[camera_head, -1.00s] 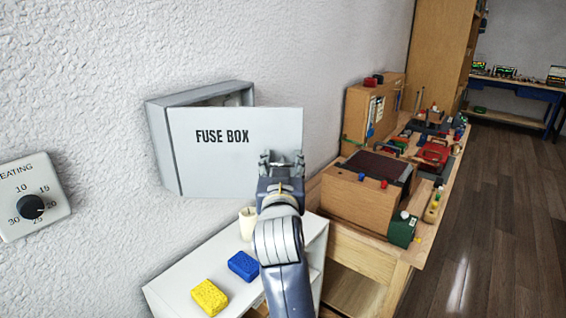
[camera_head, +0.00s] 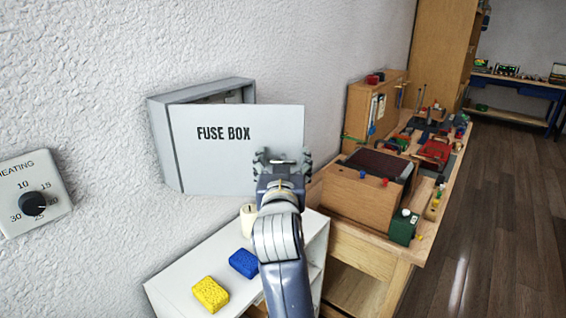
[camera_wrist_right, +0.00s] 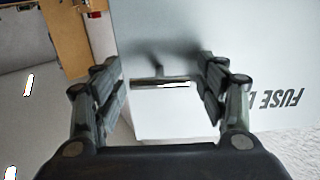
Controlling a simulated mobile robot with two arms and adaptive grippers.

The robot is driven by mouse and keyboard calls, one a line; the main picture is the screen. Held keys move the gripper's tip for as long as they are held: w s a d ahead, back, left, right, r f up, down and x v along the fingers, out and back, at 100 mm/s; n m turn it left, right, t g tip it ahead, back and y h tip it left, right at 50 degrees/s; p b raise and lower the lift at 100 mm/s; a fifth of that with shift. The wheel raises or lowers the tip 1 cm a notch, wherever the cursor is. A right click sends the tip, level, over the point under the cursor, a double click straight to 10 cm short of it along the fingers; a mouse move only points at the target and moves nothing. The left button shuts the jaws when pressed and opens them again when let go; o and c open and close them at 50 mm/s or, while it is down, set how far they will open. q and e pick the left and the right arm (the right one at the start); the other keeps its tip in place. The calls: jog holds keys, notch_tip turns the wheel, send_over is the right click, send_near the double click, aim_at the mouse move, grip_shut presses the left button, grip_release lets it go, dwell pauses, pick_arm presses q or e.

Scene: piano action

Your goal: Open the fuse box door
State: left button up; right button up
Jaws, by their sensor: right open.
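The grey fuse box (camera_head: 166,150) is fixed to the wall. Its door (camera_head: 222,165), marked "FUSE BOX", stands partly open, swung out from the box, with a gap along the top. My right gripper (camera_head: 283,158) is at the door's right edge. In the right wrist view the two fingers of the gripper (camera_wrist_right: 162,90) are apart, and the door (camera_wrist_right: 245,50) lies beyond and beside the right finger. I cannot tell whether the fingers touch the door. My left gripper is out of view.
Below the box, a white shelf (camera_head: 190,270) holds a yellow sponge (camera_head: 210,294), a blue sponge (camera_head: 243,263) and a cream cylinder (camera_head: 248,219). A wooden workbench (camera_head: 370,246) with boxes stands to the right. A heating dial (camera_head: 32,203) is at left.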

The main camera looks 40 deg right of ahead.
aim_at(283, 114)
notch_tip(283, 114, up, 10)
jog(key=shift+f, duration=0.1)
dwell(0.4)
jog(key=shift+c, duration=0.6)
